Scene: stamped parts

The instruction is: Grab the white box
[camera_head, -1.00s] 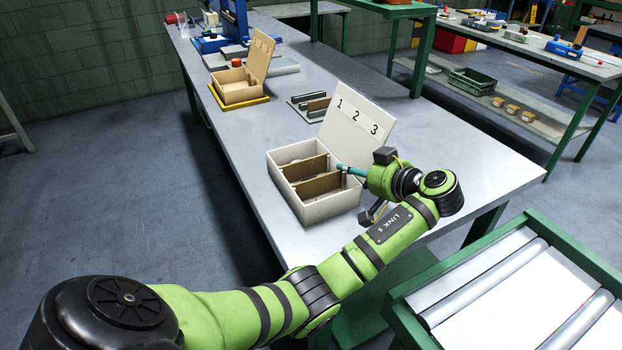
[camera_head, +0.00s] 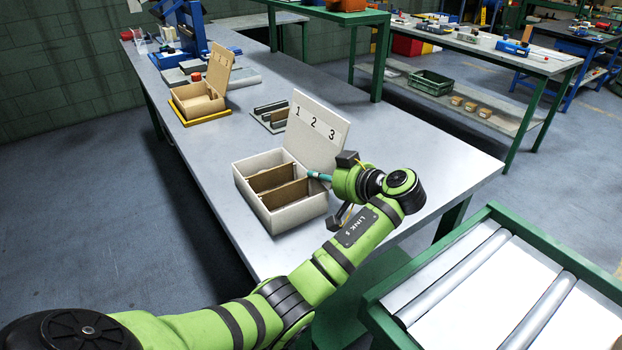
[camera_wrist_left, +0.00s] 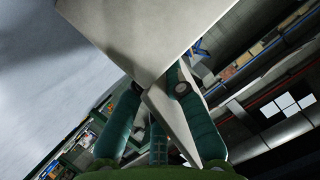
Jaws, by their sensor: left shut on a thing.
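The white box (camera_head: 301,213) stands on the grey bench with its lid raised, the lid (camera_head: 318,133) marked 1, 2, 3. Brown dividers (camera_head: 283,192) split its inside into compartments. My left gripper (camera_head: 318,176) is at the box's right side and is shut on it, seemingly at the wall near the lid's hinge. The exact contact is partly hidden by my wrist in the head view. In the left wrist view the fingers (camera_wrist_left: 158,95) lie on either side of a pale panel of the box (camera_wrist_left: 135,38). My right gripper is not in view.
A tan box with an open lid (camera_head: 200,105) sits on a yellow base further back. A grey slotted part (camera_head: 271,117) lies behind the white box. A green-framed roller stand (camera_head: 440,250) is at the right front. The bench (camera_head: 420,150) is clear right of the lid.

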